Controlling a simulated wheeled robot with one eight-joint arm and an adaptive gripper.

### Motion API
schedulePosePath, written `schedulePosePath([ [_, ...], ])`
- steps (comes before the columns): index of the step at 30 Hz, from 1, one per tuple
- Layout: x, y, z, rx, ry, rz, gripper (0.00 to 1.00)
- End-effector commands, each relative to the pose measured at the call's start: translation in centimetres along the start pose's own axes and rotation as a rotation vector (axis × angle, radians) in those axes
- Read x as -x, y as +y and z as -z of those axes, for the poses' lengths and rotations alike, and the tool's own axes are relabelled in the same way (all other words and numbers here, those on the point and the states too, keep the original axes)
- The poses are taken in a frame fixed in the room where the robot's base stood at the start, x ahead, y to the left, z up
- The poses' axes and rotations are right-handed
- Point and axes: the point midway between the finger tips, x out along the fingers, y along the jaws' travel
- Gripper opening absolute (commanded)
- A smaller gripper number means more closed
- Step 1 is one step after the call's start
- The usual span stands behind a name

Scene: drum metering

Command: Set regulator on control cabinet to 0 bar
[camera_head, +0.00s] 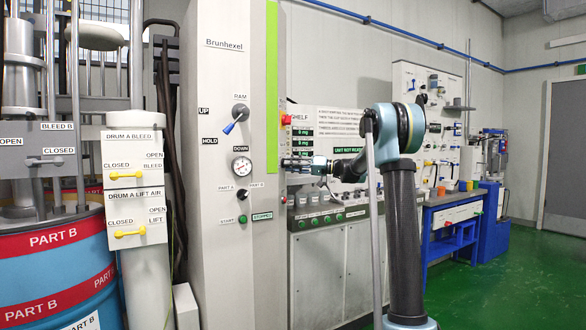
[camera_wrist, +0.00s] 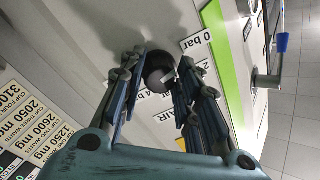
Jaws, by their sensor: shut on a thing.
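The control cabinet (camera_head: 222,90) is the tall grey "Brunhexel" housing in the head view. My gripper (camera_head: 285,164) reaches its right side from the right, and the regulator is hidden there. In the wrist view my gripper (camera_wrist: 162,80) is shut on the regulator, a dark round knob (camera_wrist: 158,68), with fingers on both sides of it. A "0 bar" label (camera_wrist: 197,41) is on the panel above and right of the knob. A second label, partly hidden by the fingers, ends in "IR".
A round pressure gauge (camera_head: 242,166) sits on the cabinet front, its reading too small to tell. A blue-handled RAM lever (camera_head: 236,119) is above it. Green floor (camera_head: 490,275) is clear at the right.

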Motion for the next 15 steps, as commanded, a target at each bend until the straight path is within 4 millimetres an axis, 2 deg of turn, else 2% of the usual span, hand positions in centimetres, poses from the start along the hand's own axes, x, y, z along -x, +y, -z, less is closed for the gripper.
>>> schedulePosePath([
  [15,0.03,0.35,-0.29,0.101,-0.016,-0.006,0.07],
])
